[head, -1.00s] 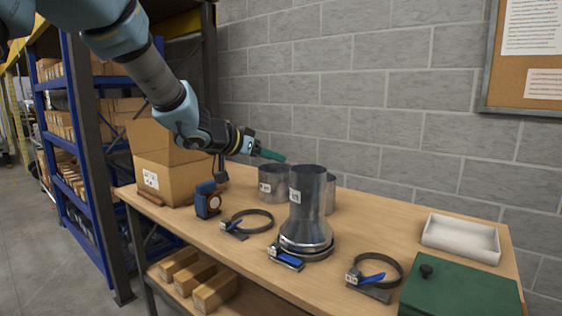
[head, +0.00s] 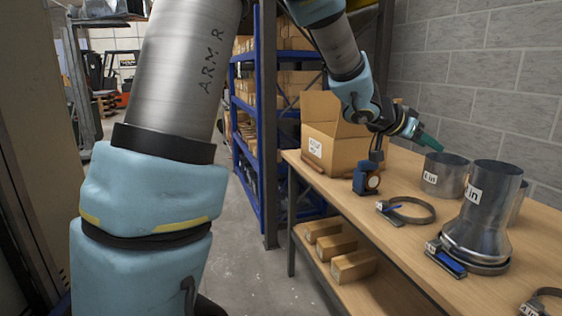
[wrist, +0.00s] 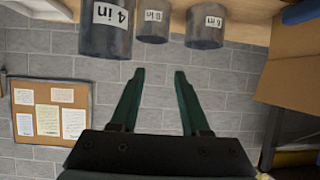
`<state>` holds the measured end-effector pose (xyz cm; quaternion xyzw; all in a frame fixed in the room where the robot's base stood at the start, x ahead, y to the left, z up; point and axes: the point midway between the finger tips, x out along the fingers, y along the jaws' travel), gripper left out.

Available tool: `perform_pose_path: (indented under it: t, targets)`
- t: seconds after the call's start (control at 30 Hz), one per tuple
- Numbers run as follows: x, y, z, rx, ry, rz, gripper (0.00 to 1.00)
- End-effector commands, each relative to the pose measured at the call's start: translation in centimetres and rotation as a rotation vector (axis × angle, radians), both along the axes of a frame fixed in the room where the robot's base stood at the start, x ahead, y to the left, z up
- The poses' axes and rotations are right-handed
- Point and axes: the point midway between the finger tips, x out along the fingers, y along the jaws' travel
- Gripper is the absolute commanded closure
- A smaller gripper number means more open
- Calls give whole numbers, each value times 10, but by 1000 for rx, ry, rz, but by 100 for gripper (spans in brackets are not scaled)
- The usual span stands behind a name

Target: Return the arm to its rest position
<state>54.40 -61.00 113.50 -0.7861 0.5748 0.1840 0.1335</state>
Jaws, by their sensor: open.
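My gripper (head: 428,140) has green fingers and reaches over the workbench (head: 400,249) from the upper left, above the far part of the bench top. In the wrist view its two fingers (wrist: 158,75) are spread apart with nothing between them. A tall metal duct piece (head: 482,215) with a flared base stands upright on the bench, to the right of and below my gripper. It also shows in the wrist view (wrist: 105,38), with a "4 in" label. A shorter metal ring (head: 445,178) stands behind it, and another is partly hidden.
A blue-bodied device (head: 367,180) and a loose clamp (head: 404,211) lie left of the ducts. An open cardboard box (head: 334,150) stands at the bench's far left end, close to my arm. Blue shelving (head: 258,150) rises behind. Bare floor (head: 260,285) lies left of the bench.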

Motion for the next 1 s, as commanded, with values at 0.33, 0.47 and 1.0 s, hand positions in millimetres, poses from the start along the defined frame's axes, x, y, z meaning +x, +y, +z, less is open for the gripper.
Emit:
perform_pose_path:
  t: [0.33,0.47,1.0]
  targets:
    - [80,220,-73,289,113,607,54]
    - [62,308,-106,422,243,794,54]
    - [-85,447,-170,645,802,1064,54]
